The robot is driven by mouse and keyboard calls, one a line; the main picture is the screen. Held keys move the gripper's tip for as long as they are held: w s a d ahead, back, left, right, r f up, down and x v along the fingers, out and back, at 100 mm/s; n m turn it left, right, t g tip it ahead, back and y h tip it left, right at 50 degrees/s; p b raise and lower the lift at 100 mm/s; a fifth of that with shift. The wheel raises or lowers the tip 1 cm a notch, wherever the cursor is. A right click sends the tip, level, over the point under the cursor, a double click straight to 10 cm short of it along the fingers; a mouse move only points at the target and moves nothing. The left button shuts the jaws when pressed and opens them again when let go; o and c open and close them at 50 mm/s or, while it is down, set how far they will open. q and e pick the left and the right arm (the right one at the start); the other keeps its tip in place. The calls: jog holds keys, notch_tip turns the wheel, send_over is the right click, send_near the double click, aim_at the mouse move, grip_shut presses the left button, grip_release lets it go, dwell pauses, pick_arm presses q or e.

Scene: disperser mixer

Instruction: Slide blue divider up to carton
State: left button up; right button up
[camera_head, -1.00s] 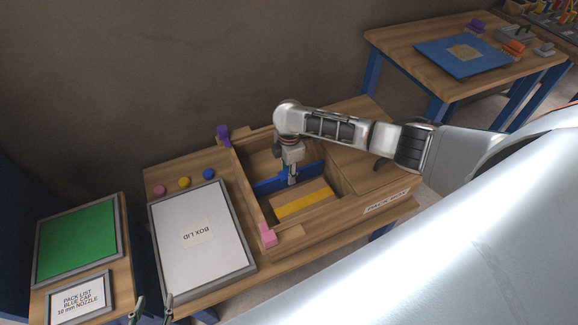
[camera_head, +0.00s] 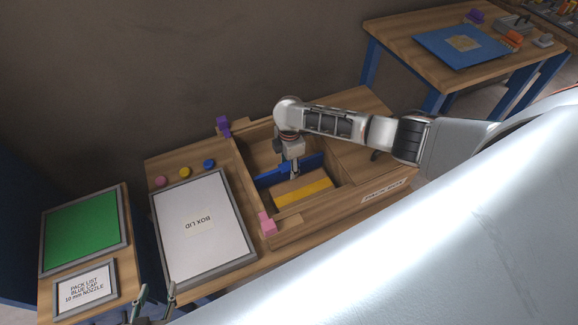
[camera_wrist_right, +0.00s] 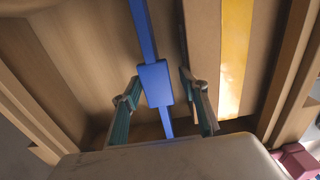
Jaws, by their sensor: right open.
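The blue divider (camera_head: 309,163) stands across the inside of the wooden box, behind the carton. The carton (camera_head: 289,188) is brown with a yellow stripe and lies close in front of the divider. In the right wrist view the divider (camera_wrist_right: 158,82) has a thicker block midway, and the carton (camera_wrist_right: 235,60) is to its right with a narrow gap between. My right gripper (camera_head: 294,174) is down in the box, open, its fingers (camera_wrist_right: 160,100) on either side of the divider's block with gaps. My left gripper (camera_head: 156,293) is at the bottom edge, fingers apart and empty.
The wooden box walls (camera_head: 345,205) surround the divider and carton. A pink block (camera_head: 267,224) and a purple block (camera_head: 223,127) sit on its left corners. The box has bare floor behind the divider.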

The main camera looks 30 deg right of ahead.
aim_at(289, 166)
notch_tip(289, 166, up, 12)
dwell(0.6)
